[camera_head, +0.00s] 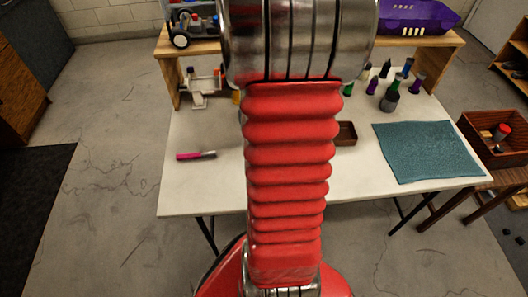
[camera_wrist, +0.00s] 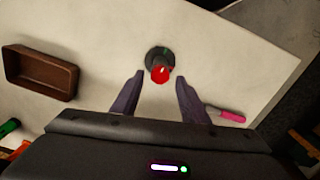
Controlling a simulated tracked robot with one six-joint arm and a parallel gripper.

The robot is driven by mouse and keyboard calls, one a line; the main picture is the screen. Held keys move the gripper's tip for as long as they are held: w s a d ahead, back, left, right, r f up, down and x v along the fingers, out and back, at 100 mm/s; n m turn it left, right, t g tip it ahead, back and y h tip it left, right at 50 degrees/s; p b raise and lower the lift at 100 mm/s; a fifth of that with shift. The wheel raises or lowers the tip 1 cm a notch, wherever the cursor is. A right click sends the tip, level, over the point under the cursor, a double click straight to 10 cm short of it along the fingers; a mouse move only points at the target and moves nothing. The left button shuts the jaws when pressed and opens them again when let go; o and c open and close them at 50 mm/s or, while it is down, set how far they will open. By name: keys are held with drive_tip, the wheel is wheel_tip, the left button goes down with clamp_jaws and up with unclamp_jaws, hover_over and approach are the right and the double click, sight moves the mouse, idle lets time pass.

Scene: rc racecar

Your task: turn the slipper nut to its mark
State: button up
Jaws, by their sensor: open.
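In the wrist view, a red knob-like piece (camera_wrist: 161,74) sits on a round dark base (camera_wrist: 157,56) on the white table. It appears to be the slipper nut, but no mark can be made out. My gripper (camera_wrist: 159,78) is open, its two dark fingers pointing toward the red piece, one on each side in the picture. I cannot tell whether they touch it or how high they are. In the head view my red arm hides the middle of the table, the gripper and this piece.
A pink-handled tool (camera_head: 195,155) lies on the table's left side. A small brown tray (camera_head: 346,133), several bottles (camera_head: 390,98) and a teal mat (camera_head: 427,151) are to the right. A wooden shelf (camera_head: 424,41) at the back holds a car (camera_head: 190,24) and a purple box (camera_head: 418,17).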

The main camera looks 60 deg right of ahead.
drive_tip(key=shift+r, duration=1.95)
drive_tip(key=w+a+r+n+t, duration=0.1)
drive_tip(key=a+r, duration=0.4)
drive_tip(key=a, duration=0.5)
drive_tip(key=a+r+n+t, duration=0.2)
drive_tip(key=a+r+n, duration=0.2)
drive_tip(key=a, duration=0.6)
drive_tip(key=w+a+r+n+t, duration=0.1)
drive_tip(key=a+r+n+t, duration=0.1)
drive_tip(key=a+r, duration=0.5)
drive_tip(key=a, duration=0.3)
drive_tip(key=shift+w+a+t, duration=0.3)
drive_tip(key=shift+w+a, duration=0.05)
drive_tip(key=shift+o, duration=0.4)
drive_tip(key=shift+r, duration=0.1)
drive_tip(key=shift+c, duration=0.5)
